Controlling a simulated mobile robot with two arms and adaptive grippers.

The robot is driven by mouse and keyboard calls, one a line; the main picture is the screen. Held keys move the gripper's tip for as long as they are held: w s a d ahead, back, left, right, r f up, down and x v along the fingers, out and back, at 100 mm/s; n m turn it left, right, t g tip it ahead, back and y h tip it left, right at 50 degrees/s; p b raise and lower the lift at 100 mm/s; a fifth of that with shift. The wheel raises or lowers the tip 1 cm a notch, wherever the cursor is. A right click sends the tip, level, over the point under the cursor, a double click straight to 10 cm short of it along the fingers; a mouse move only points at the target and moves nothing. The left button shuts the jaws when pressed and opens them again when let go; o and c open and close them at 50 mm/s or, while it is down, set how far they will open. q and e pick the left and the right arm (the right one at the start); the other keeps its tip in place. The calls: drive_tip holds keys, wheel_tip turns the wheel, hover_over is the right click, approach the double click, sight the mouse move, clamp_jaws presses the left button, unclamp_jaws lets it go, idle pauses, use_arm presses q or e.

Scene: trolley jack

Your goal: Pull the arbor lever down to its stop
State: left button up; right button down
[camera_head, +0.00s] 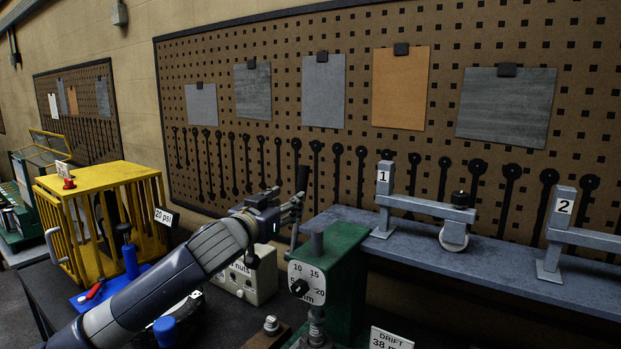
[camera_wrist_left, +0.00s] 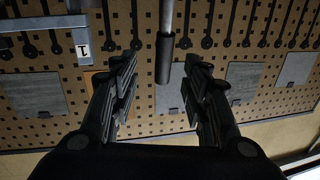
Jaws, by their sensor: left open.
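The arbor press (camera_head: 345,265) is a green upright housing with a white dial face (camera_head: 306,284) on its front. Its lever is a thin rod that stands steeply up, with a black grip (camera_head: 302,178) at its top. In the left wrist view the grey rod comes in from the top and ends in the black grip (camera_wrist_left: 165,60). My left gripper (camera_head: 290,207) is at the lever, below the top of the grip. Its two fingers are open, and the grip shows between the fingertips (camera_wrist_left: 161,66), without visible contact. My right gripper is in neither view.
A grey shelf with numbered stands (camera_head: 470,255) runs to the right of the press. A yellow cage (camera_head: 105,215) and a blue device (camera_head: 130,262) stand at left. A cream box (camera_head: 250,278) sits behind my left arm. A "DRIFT" card (camera_head: 390,340) stands in front of the press.

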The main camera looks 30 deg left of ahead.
sight(300, 183)
use_arm(q)
drive_tip(key=w+p, duration=0.1)
drive_tip(key=w, duration=0.1)
drive_tip(key=w+r+p, duration=0.1)
drive_tip(key=w, duration=0.1)
drive_tip(key=w+a+r+p, duration=0.1)
drive_tip(key=w+p, duration=0.1)
drive_tip(key=shift+w+r, duration=0.15)
drive_tip(key=shift+w, duration=0.2)
drive_tip(key=w, duration=0.1)
drive_tip(key=w+p, duration=0.1)
drive_tip(key=w, duration=0.1)
drive_tip(key=shift+f, duration=0.3)
drive_tip(key=shift+w+a+p, duration=0.1)
drive_tip(key=shift+w+p, duration=0.25)
drive_tip(key=shift+w, duration=0.15)
drive_tip(key=shift+w+f, duration=0.1)
drive_tip(key=shift+w, duration=0.15)
drive_tip(key=shift+c, duration=0.3)
drive_tip(key=shift+s, duration=0.1)
drive_tip(key=c, duration=0.9)
clamp_jaws()
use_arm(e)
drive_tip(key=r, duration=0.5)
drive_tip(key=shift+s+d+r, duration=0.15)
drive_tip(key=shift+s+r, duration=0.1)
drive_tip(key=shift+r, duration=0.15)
